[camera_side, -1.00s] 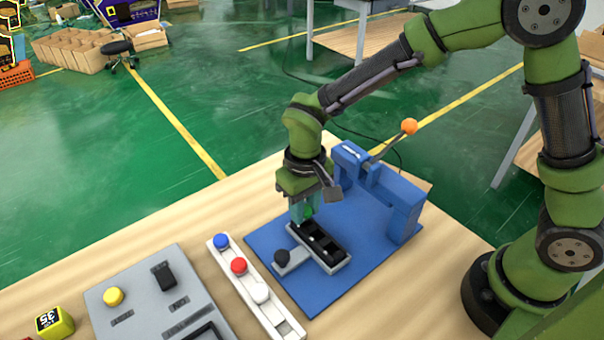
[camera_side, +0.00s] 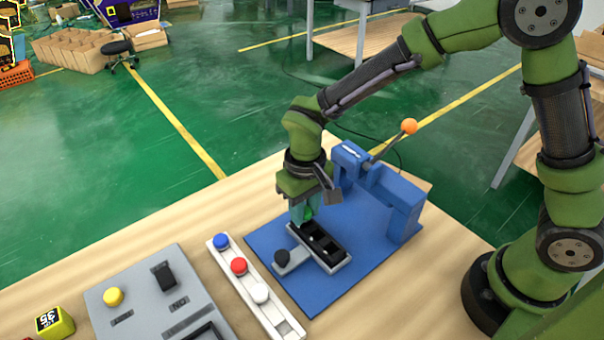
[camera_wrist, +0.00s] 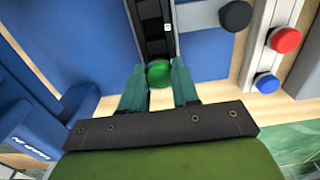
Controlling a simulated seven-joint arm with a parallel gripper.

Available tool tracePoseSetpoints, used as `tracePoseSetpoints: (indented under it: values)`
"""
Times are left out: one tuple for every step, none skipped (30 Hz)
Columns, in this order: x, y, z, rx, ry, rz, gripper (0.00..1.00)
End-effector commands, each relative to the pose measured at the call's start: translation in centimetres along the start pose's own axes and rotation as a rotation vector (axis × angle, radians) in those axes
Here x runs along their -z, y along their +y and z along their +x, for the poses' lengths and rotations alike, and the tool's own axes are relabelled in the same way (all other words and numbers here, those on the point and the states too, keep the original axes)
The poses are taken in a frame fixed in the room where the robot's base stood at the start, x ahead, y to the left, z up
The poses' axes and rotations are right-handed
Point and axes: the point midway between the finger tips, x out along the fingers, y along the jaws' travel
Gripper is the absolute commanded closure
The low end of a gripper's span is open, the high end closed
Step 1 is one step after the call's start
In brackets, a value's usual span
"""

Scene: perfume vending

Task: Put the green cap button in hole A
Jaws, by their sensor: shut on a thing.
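The green cap button (camera_wrist: 159,73) is between the two fingers of my gripper (camera_wrist: 159,87) in the wrist view. My gripper is shut on it. In the side view my gripper (camera_side: 304,212) points down at the far end of the black slotted holder (camera_side: 322,244) on the blue base plate (camera_side: 345,285). The button is low at that end of the holder, which also shows in the wrist view (camera_wrist: 152,30). I cannot tell whether the button touches the holder or sits in a hole. No letter A is readable on the holder.
A white rack (camera_side: 288,326) holds a blue button (camera_side: 221,241), a red button (camera_side: 239,266) and a white button (camera_side: 260,292). A black knob (camera_side: 282,257) sits beside the holder. A blue press (camera_side: 400,205) with an orange-tipped lever (camera_side: 409,126) stands close right. A grey panel (camera_side: 140,290) lies left.

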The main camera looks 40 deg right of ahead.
Motion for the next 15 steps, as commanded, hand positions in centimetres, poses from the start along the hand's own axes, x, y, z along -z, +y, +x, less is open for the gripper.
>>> tracePoseSetpoints:
  values:
    - [-0.02,0.00,0.10,0.000,-0.001,0.000,0.92]
    - [-0.02,0.00,0.15,0.000,0.000,0.000,0.92]
    - [-0.02,0.00,0.20,0.000,0.000,0.000,0.92]
    - [-0.02,0.00,0.25,0.000,0.000,0.000,0.92]
    - [-0.02,0.00,0.29,0.000,0.000,0.000,0.92]
    - [-0.02,0.00,0.35,0.000,-0.001,0.000,0.92]
    - [-0.02,0.00,0.40,0.000,-0.001,0.000,0.92]
    - [-0.02,0.00,0.44,0.000,-0.001,0.001,0.92]
    - [-0.02,0.00,0.50,0.000,-0.001,0.001,0.92]
    - [-0.03,0.00,0.54,0.000,-0.001,0.001,0.92]
    - [-0.03,0.00,0.59,0.000,-0.001,0.001,0.92]
    - [-0.03,0.00,0.65,0.000,-0.001,0.001,0.92]
    - [-0.03,0.00,0.70,0.000,-0.001,0.001,0.92]
    - [-0.03,0.00,0.74,0.000,-0.001,0.001,0.92]
    - [-0.03,0.01,0.81,0.000,-0.001,0.001,0.92]
